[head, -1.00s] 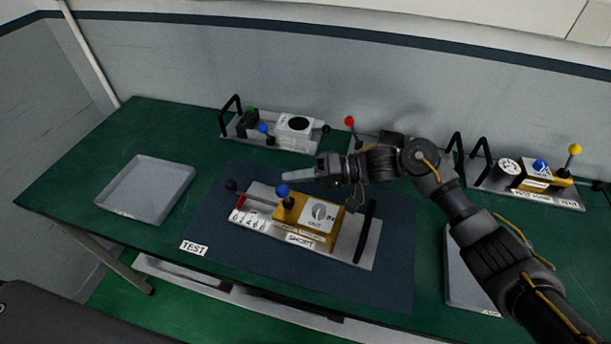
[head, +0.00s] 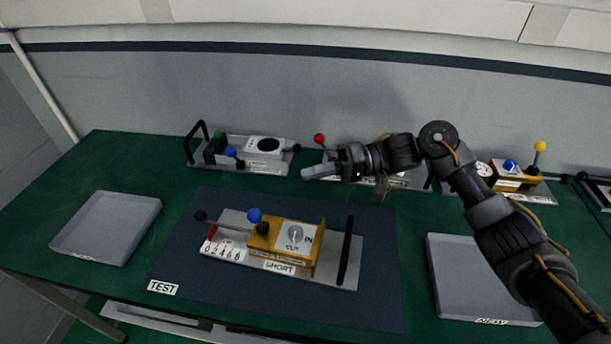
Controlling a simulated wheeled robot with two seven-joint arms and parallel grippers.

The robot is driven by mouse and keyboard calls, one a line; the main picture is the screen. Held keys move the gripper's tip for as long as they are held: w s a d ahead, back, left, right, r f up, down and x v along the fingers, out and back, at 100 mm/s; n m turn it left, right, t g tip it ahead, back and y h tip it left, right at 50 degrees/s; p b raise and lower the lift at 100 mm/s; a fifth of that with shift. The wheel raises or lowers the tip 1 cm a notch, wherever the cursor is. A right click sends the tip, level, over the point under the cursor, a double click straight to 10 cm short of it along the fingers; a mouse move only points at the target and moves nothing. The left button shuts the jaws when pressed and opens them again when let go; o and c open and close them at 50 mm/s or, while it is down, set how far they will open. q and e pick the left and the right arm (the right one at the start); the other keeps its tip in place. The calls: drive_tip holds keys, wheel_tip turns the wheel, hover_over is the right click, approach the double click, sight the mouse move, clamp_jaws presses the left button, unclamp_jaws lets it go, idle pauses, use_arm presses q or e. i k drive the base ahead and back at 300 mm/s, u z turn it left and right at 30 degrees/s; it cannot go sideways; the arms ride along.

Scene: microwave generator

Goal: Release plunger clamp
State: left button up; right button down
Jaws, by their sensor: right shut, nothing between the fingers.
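The fixture on the dark mat holds a yellow block (head: 286,243) with a dial plate marked IN and OUT and a SHORT label. A blue ball knob (head: 254,215) stands on its left part, and a black ball lever (head: 200,215) sticks out at the left end above a small red part and a number scale. Which of these is the plunger clamp I cannot tell. My right gripper (head: 318,172) is shut and empty, pointing left, above and behind the fixture and apart from it. My left gripper is not in view.
The dark mat (head: 376,301) carries a TEST label. Grey trays stand at left (head: 107,228) and right (head: 467,299). Behind are a white-topped fixture (head: 262,150), a red-knobbed one partly hidden by my arm (head: 320,139), and a yellow-knobbed one (head: 515,180).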

sight(254, 215)
drive_tip(key=k, duration=1.5)
